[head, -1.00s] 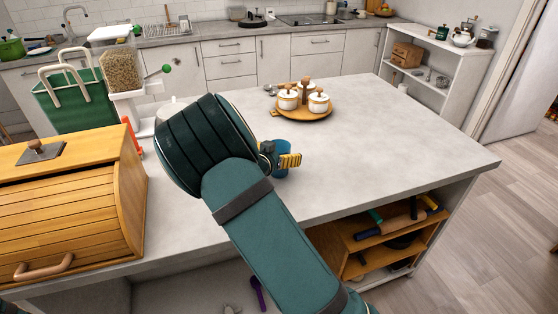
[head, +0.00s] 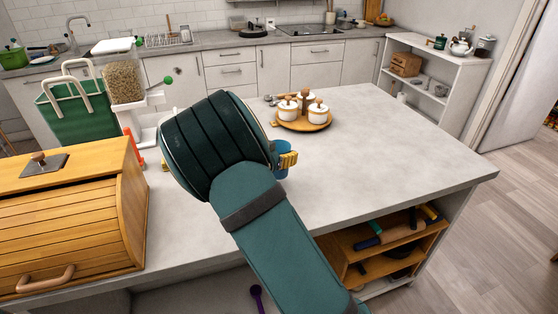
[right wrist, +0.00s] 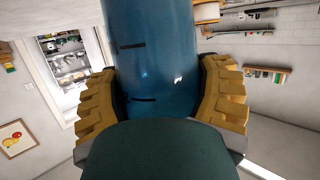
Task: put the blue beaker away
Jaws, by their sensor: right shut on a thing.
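The blue beaker (head: 283,165) is in the grip of my right gripper (head: 287,160), largely hidden behind my forearm and wrist in the head view. In the right wrist view the blue, glossy beaker (right wrist: 152,65) with dark marks on its side fills the middle between the two yellow-padded fingers (right wrist: 155,95), which close on it from both sides. In the head view it appears over the grey island top (head: 390,160); I cannot tell whether it touches the top. My left gripper is out of view.
A round wooden tray (head: 303,125) with white lidded pots stands beyond the beaker. A roll-top bread box (head: 75,225), green basket (head: 85,118) and grain dispenser (head: 122,85) occupy the left. A dish rack (head: 167,40) stands on the back counter. The island's right side is clear.

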